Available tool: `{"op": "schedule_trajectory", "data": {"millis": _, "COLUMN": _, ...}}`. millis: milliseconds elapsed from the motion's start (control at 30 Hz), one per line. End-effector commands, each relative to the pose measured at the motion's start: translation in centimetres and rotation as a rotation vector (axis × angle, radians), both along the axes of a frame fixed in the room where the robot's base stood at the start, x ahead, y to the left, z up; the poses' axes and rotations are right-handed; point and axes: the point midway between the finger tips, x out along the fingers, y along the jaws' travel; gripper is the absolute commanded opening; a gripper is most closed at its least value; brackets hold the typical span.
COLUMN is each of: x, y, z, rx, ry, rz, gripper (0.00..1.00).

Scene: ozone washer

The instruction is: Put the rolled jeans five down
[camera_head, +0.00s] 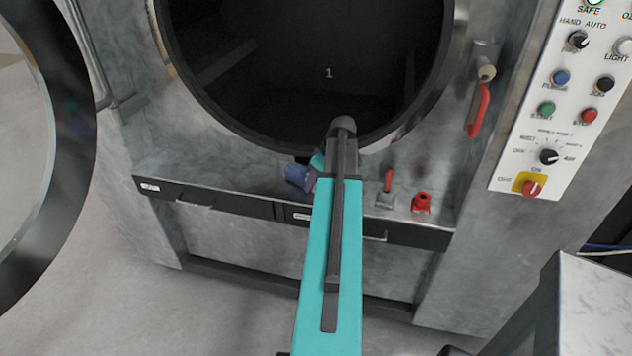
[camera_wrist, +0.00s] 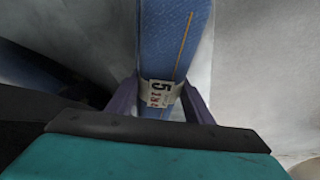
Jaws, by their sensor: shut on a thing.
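The blue rolled jeans five (camera_wrist: 175,45) show in the wrist view, running up out of the top edge, with a white tag (camera_wrist: 160,94) reading 5 around them. My gripper (camera_wrist: 161,100) is shut on the roll, one purple finger on each side of the tag. In the head view my teal and grey arm covers most of the gripper. A blue-purple piece (camera_head: 299,177) shows left of the arm, below the drum opening and in front of the washer. I cannot tell whether it is the roll or a finger. The roll's far end is out of view.
The washer's round drum opening (camera_head: 300,65) is dark inside, with its door (camera_head: 50,140) open at left. A ledge (camera_head: 235,180) below carries a red-handled valve (camera_head: 387,190) and a red fitting (camera_head: 421,203). The control panel (camera_head: 570,100) is at right, a grey table top (camera_head: 595,300) lower right.

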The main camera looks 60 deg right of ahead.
Motion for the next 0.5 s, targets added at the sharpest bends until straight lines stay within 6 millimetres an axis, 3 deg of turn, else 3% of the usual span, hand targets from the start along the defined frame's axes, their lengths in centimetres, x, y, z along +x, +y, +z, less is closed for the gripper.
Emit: {"op": "schedule_trajectory", "data": {"millis": 500, "x": 0.1, "y": -0.1, "z": 2.7, "rx": -0.002, "ry": -0.002, "rz": 0.0, "gripper": 0.09}}
